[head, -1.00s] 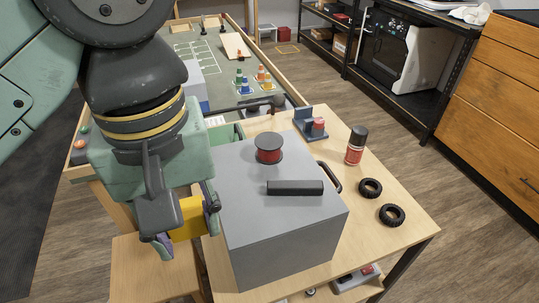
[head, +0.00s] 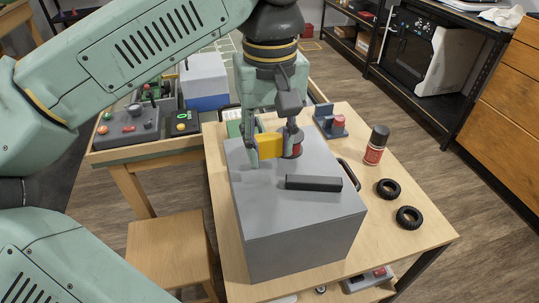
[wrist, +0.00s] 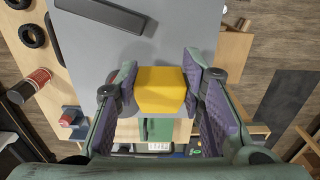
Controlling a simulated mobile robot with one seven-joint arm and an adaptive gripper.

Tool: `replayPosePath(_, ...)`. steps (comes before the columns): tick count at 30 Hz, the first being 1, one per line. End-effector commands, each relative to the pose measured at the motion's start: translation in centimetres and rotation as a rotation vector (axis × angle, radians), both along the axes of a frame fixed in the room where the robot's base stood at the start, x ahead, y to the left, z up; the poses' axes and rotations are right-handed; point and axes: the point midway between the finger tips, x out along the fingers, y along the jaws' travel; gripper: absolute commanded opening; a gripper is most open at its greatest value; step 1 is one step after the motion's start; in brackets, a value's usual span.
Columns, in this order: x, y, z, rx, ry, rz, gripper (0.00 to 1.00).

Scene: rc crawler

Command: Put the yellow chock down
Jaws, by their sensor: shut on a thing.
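The yellow chock (head: 268,145) is between the two fingers of my gripper (head: 272,152) in the head view. My gripper is shut on it, over the far part of the grey box top (head: 262,178). I cannot tell whether the chock touches the box. In the wrist view the chock (wrist: 161,90) shows as a yellow block between the purple-padded fingers of my gripper (wrist: 160,84), with the grey box top (wrist: 190,25) beyond it.
A red-and-black spool (head: 297,152) stands right behind my gripper, partly hidden. A black bar (head: 313,183) lies on the box. A spray can (head: 376,145) and two small tyres (head: 388,189) stand on the table to the right. The box's front-left top is bare.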

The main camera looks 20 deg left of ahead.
Motion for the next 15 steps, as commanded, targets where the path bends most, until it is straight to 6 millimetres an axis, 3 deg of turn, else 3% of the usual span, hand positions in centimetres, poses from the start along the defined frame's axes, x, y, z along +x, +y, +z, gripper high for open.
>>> replayPosePath(1, -0.2, 0.1, -1.7, 0.002, 0.004, 0.003, 0.05)
replayPosePath(3, -0.1, 0.1, -2.8, 0.002, 0.003, 0.003, 0.05)
replayPosePath(15, -0.2, 0.0, -3.1, -0.001, 0.002, 0.000, 0.05)
